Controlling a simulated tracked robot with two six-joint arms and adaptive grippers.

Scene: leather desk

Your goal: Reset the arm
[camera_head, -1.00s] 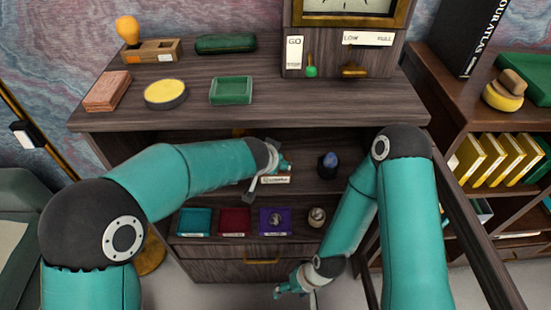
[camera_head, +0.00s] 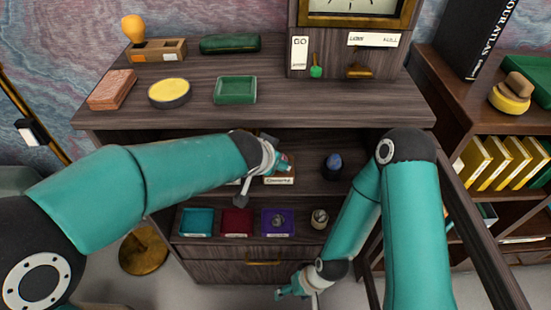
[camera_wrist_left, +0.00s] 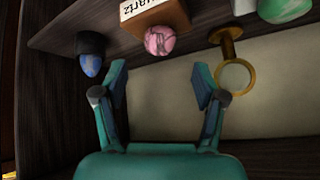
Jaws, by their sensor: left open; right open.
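My left arm reaches in from the left to the middle shelf of the dark wooden cabinet. Its gripper (camera_head: 281,163) is at a small labelled block (camera_head: 279,181) there and partly covers it. In the left wrist view the left gripper (camera_wrist_left: 160,80) is open, with nothing between its fingers. A pink veined stone (camera_wrist_left: 159,40) at the labelled block (camera_wrist_left: 157,14) lies beyond the fingertips, apart from them. My right gripper (camera_head: 292,286) hangs low in front of the cabinet's drawer, open and apart from the shelves; its fingers are small in view.
A blue egg-shaped stone in a dark holder (camera_head: 331,165) stands right of the left gripper. Teal (camera_head: 197,221), red (camera_head: 237,222) and purple (camera_head: 278,221) trays sit on the lower shelf.

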